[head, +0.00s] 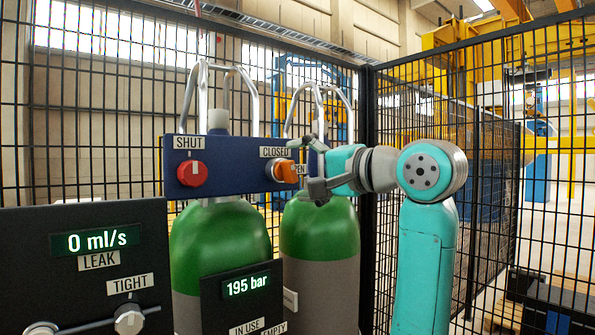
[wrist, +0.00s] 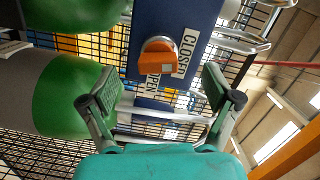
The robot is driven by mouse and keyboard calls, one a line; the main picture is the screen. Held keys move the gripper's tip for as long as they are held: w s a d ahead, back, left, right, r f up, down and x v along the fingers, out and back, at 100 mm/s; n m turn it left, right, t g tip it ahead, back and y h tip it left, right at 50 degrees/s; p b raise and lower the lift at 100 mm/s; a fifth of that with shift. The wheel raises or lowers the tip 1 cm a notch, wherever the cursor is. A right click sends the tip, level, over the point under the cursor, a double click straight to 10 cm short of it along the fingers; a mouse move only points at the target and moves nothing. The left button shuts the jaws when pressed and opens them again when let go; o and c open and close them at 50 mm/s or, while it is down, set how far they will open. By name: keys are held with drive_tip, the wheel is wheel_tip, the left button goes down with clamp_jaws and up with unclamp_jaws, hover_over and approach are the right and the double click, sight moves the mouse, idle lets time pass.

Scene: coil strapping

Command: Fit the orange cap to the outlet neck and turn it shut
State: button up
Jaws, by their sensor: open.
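An orange block-shaped knob (head: 287,171) sits on the blue panel (head: 235,183) in front of the gas cylinders, between labels reading CLOSED and partly hidden OPEN. In the wrist view the orange knob (wrist: 156,62) stands on a round grey base, with its labels turned sideways. I cannot make out a separate outlet neck; the base may be it. My gripper (head: 312,168) is open and empty, just right of the knob in the head view. In the wrist view my gripper's (wrist: 160,88) fingers lie either side of the knob's line, apparently short of it.
A red knob (head: 192,173) under a SHUT label sits left on the panel. Two green-topped cylinders (head: 212,245) stand behind dark readout boxes showing 0 ml/s (head: 88,241) and 195 bar (head: 246,286). Metal hoops (head: 190,95) rise above the panel. Black mesh fencing (head: 100,130) encloses the area.

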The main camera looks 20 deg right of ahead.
sight(293, 171)
drive_tip(key=shift+a+v, duration=0.1)
drive_tip(key=shift+v, duration=0.75)
drive_tip(key=shift+a+v, duration=0.15)
drive_tip(key=shift+v, duration=0.65)
drive_tip(key=shift+s, duration=0.1)
